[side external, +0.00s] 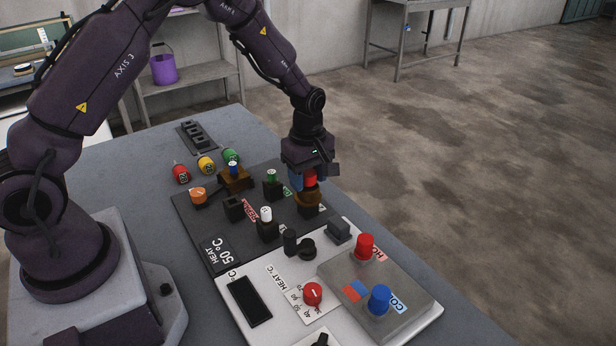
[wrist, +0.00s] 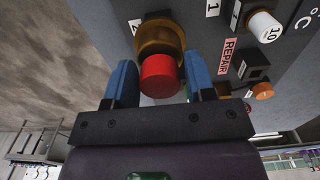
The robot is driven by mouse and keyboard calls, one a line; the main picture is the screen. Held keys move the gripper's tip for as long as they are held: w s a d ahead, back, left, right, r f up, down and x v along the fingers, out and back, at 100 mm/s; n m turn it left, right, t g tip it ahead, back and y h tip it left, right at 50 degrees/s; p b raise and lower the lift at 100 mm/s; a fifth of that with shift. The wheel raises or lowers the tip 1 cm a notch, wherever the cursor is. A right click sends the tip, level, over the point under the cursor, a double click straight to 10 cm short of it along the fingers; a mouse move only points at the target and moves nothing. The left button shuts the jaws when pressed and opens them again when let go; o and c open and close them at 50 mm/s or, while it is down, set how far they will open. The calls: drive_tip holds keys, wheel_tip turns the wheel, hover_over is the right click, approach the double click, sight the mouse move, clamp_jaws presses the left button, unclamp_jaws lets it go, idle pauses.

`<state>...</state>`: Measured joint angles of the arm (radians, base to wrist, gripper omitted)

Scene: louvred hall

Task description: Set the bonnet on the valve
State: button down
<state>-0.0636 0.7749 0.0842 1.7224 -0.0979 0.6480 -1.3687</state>
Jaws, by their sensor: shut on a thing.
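My gripper (wrist: 160,80) points down over the dark panel, its two blue fingers shut on a red round-topped part, which I take to be the bonnet (wrist: 161,76). In the side view the bonnet (side external: 310,178) shows partly between the fingers of my gripper (side external: 306,181). Directly below it is a brown round body, which I take to be the valve (side external: 308,199), on a black base. In the wrist view the valve (wrist: 158,34) is partly hidden behind the bonnet, near a "2" label. I cannot tell whether bonnet and valve touch or are apart.
Red (side external: 181,172), yellow (side external: 206,165) and green (side external: 231,156) parts lie behind. A light panel (side external: 260,335) with knobs lies in front.

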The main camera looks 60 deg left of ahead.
sight(308, 173)
drive_tip(key=shift+r, duration=0.15)
drive_tip(key=shift+r, duration=2.85)
drive_tip(key=s+a+r+n, duration=0.3)
drive_tip(key=s+a, duration=0.2)
drive_tip(key=a, duration=0.4)
drive_tip(key=s+a+r+n, duration=0.2)
drive_tip(key=s+a+n, duration=0.15)
drive_tip(key=a, duration=0.55)
drive_tip(key=shift+m, duration=0.25)
drive_tip(key=shift+s+a+f, duration=0.1)
drive_tip(key=shift+s+f, duration=0.1)
drive_tip(key=shift+f, duration=1.45)
drive_tip(key=shift+s+a+f, duration=0.1)
drive_tip(key=shift+s+f, duration=0.1)
drive_tip(key=shift+f, duration=1.45)
